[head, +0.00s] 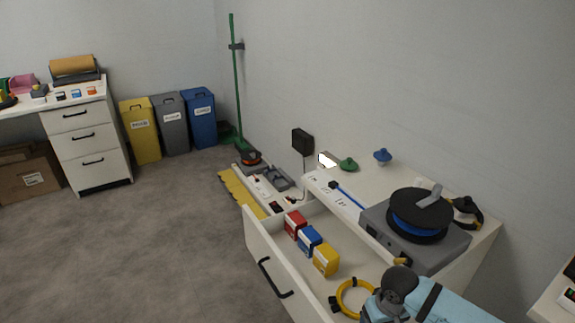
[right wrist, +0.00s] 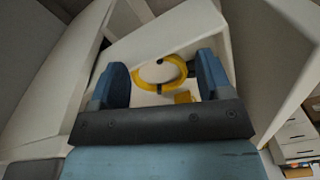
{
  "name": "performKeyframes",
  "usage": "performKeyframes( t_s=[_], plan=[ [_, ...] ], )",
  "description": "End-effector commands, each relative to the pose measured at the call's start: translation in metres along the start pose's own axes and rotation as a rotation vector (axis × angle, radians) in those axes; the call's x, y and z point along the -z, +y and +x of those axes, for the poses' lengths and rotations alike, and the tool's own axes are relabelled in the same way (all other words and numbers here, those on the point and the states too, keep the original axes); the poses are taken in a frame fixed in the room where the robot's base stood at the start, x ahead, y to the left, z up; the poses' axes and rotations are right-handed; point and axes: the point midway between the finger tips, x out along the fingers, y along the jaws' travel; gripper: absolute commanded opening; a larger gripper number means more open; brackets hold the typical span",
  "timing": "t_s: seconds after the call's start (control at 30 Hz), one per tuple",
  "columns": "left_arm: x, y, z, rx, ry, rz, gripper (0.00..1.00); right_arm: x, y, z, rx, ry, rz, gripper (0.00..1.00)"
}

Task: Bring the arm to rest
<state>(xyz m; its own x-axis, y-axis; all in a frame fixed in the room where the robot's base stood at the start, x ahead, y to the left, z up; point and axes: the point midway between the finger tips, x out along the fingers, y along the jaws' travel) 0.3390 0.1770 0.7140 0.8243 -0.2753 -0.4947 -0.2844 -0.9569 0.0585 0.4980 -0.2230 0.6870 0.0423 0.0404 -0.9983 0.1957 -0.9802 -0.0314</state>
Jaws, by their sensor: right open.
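My right arm comes in from the lower right in the head view, with its gripper (head: 372,305) low over the near end of the open drawer (head: 258,243). In the right wrist view the two blue fingers of this gripper (right wrist: 161,76) stand wide apart with nothing between them. A yellow cable coil (head: 354,296) lies in the drawer beside the gripper. The coil also shows beyond the fingertips in the right wrist view (right wrist: 143,80). My left gripper is in neither view.
Red (head: 295,224), blue (head: 309,239) and yellow (head: 326,259) boxes stand in the drawer. On the cabinet top (head: 468,250) are a grey device (head: 440,252) with a blue-black spool (head: 418,217). Bins stand at the back wall. The floor (head: 150,250) at left is clear.

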Motion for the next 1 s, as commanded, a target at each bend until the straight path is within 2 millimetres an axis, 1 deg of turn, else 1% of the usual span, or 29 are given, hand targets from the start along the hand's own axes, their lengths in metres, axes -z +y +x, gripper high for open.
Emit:
performKeyframes(
  t_s=[0.03, 0.2, 0.37, 0.43, 0.57, 0.7, 1.0],
  plan=[
    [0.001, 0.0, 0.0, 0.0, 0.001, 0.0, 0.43, -0.009, -0.004, 0.008, 0.02, 0.021, -0.011, 0.72],
    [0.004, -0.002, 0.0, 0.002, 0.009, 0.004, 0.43, -0.029, -0.011, 0.023, 0.075, 0.133, -0.061, 0.72],
    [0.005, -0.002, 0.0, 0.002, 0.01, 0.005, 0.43, -0.054, -0.014, 0.034, 0.113, 0.274, -0.116, 0.72],
    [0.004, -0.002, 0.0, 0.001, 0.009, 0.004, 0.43, -0.069, -0.014, 0.036, 0.12, 0.352, -0.147, 0.72],
    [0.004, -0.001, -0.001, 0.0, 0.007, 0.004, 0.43, -0.098, -0.007, 0.033, 0.101, 0.508, -0.216, 0.72],
    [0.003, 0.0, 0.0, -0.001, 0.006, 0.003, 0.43, -0.126, 0.003, 0.022, 0.05, 0.65, -0.296, 0.72],
    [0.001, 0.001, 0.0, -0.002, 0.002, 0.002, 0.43, -0.171, 0.019, -0.006, -0.068, 0.834, -0.446, 0.72]
  ],
)
